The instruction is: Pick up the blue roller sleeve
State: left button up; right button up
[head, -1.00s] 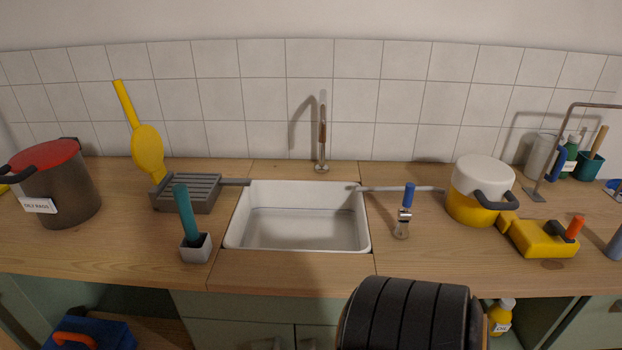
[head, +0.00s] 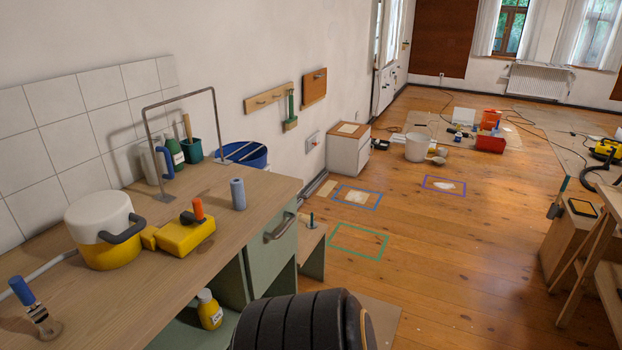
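A blue-grey cylinder (head: 238,194), which looks like the blue roller sleeve, stands upright on the wooden counter (head: 200,255) near its right end. It is just right of a yellow block-shaped tool (head: 184,236) with an orange knob and is apart from it. Its whole side shows and nothing covers it. Neither of my grippers shows in the head view. Only a dark ribbed part of my own arm shows at the bottom middle.
A white and yellow pot (head: 103,232) and a metal frame (head: 216,125) stand on the counter. A drawer handle (head: 280,225) sticks out at the counter's end. Taped rectangles (head: 358,242) mark the open wooden floor. A wooden stand (head: 580,240) is at right.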

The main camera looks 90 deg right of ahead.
aim_at(236, 184)
jog(key=k+l+z, duration=0.15)
jog(key=z, duration=0.25)
jog(key=k+l+z, duration=0.1)
jog(key=l+z, duration=0.3)
jog(key=k+l+z, duration=0.1)
jog(key=l+z, duration=0.8)
jog(key=l, duration=1.05)
jog(key=i+l+u, duration=0.15)
jog(key=u, duration=0.55)
jog(key=i+l+u, duration=0.3)
jog(key=l, duration=0.4)
jog(key=l+u, duration=0.35)
jog(key=l, duration=0.3)
jog(key=i+l+u, duration=0.1)
jog(key=l+u, duration=0.2)
jog(key=l, duration=0.5)
